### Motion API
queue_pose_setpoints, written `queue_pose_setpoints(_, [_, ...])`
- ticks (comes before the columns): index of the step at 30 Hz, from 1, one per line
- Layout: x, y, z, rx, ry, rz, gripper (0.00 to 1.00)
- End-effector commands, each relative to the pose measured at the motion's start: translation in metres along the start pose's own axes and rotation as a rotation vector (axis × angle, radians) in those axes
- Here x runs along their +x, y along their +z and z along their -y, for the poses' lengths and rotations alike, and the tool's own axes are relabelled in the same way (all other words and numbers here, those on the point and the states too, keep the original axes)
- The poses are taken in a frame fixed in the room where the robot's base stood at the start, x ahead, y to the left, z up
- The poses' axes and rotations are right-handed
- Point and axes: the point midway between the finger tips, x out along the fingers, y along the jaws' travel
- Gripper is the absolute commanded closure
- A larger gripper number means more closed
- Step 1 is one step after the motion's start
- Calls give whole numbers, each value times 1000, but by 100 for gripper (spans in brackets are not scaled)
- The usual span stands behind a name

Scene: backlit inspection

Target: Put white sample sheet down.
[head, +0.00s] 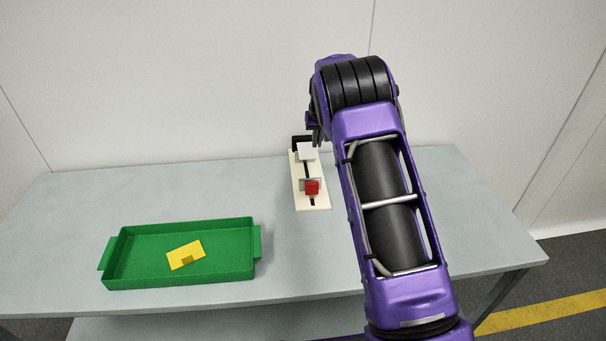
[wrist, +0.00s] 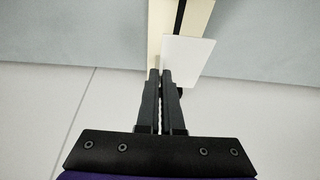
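The white sample sheet (head: 306,152) is at the far end of a long cream holder (head: 323,203), in front of a black upright part. In the wrist view the sheet (wrist: 188,58) shows nearly face-on, over the holder (wrist: 160,25) and its dark slot. My gripper (wrist: 161,72) has its two black fingers close together at the sheet's near left corner, with a narrow gap between them. They appear shut on the sheet's edge; the exact contact is hidden. In the head view my arm mostly hides the gripper (head: 315,135).
A green tray (head: 180,283) with a yellow sheet (head: 185,254) is at the left on the grey table (head: 90,205). A wall stands close behind the table. Bare table lies between tray and holder.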

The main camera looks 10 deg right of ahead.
Motion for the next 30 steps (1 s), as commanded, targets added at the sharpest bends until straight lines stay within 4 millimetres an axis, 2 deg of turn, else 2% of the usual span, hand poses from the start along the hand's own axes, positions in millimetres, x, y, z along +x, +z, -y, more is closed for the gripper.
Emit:
queue_pose_setpoints(9, [50, 21, 0, 0, 0, 4, 100])
queue_pose_setpoints(14, [64, 27, 0, 0, 0, 3, 100])
queue_pose_setpoints(19, [86, 36, 0, -1, 0, 4, 100])
queue_pose_setpoints(30, [92, 39, 0, 0, 0, 1, 100])
